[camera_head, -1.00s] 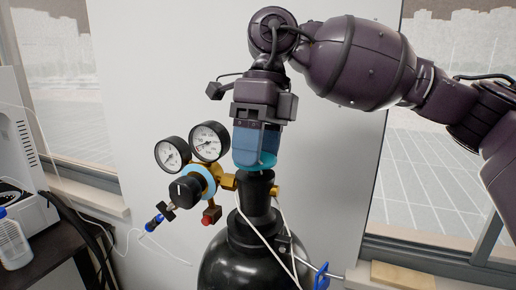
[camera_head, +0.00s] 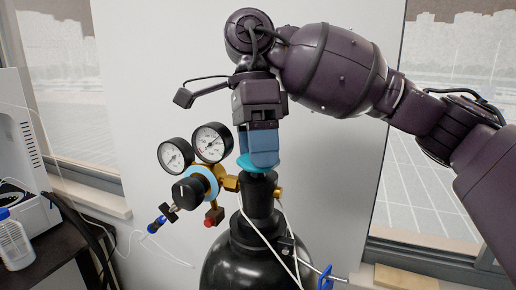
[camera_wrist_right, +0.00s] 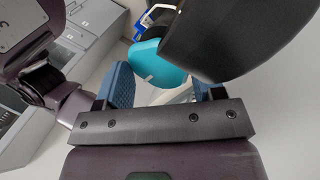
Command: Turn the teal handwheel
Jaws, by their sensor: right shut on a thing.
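The teal handwheel (camera_head: 250,167) sits on top of the black neck of a gas cylinder (camera_head: 250,262). My right gripper (camera_head: 262,160) comes straight down from above and is shut on the handwheel with its blue fingers. The fingers hide much of the wheel in the head view; its teal rim shows below and to the left of them. In the right wrist view the handwheel (camera_wrist_right: 158,64) shows between and beyond the two blue fingers. My left gripper is not in view.
A brass regulator with two gauges (camera_head: 212,142) and a black knob (camera_head: 190,193) stands close on the left of the valve. A white cord hangs around the cylinder's neck. A white machine (camera_head: 30,150) and a bottle (camera_head: 13,243) stand at the far left.

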